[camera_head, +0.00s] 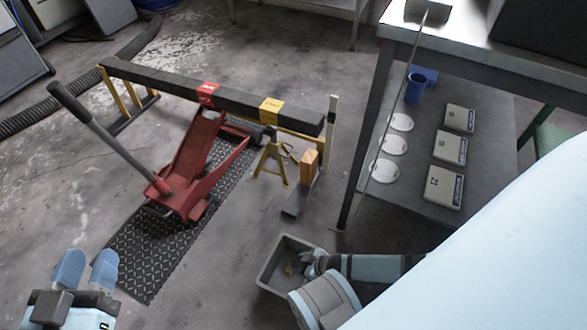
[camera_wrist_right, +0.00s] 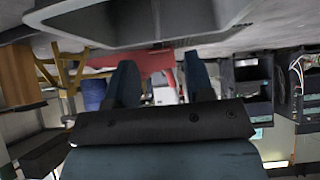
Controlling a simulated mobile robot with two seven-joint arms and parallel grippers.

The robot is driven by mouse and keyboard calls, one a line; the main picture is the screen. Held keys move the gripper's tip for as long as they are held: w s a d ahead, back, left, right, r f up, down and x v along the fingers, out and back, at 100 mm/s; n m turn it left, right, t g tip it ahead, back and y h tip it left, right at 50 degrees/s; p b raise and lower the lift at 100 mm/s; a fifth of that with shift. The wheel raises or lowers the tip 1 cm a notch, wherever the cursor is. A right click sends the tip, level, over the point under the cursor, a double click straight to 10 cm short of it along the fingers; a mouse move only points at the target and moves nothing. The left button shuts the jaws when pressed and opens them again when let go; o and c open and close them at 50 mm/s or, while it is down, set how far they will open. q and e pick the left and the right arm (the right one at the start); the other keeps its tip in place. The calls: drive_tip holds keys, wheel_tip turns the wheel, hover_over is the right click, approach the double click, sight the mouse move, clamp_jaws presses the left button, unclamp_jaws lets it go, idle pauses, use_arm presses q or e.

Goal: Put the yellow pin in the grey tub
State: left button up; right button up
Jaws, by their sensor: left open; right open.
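The grey tub (camera_head: 264,280) stands on the floor at the lower middle of the head view. Its rim also fills the top of the right wrist view (camera_wrist_right: 120,38). My right gripper (camera_head: 307,264) is at the tub's right side, by the rim. Its fingers are apart with nothing seen between them in the wrist view (camera_wrist_right: 161,80). My left gripper (camera_head: 88,266) is open and empty at the lower left, far from the tub.
A red floor jack (camera_head: 190,185) stands on a black tread mat (camera_head: 140,265). A yellow jack stand (camera_head: 272,160) and an orange block (camera_head: 308,167) are behind the tub. A dark beam (camera_head: 170,82) crosses behind. A workbench with a lower shelf (camera_head: 400,205) stands at right.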

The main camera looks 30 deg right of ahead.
use_arm(q)
drive_tip(key=shift+s+d+n+g+p, duration=0.25)
drive_tip(key=shift+s+n+p, duration=0.2)
drive_tip(key=shift+n+p, duration=0.15)
drive_tip(key=shift+s+d+n+g+p, duration=0.25)
drive_tip(key=shift+s+n+p, duration=0.2)
drive_tip(key=shift+p, duration=0.2)
use_arm(e)
drive_tip(key=v, duration=0.6)
drive_tip(key=shift+s+r, duration=0.2)
use_arm(q)
drive_tip(key=shift+w, duration=0.1)
use_arm(e)
drive_tip(key=shift+d, duration=0.1)
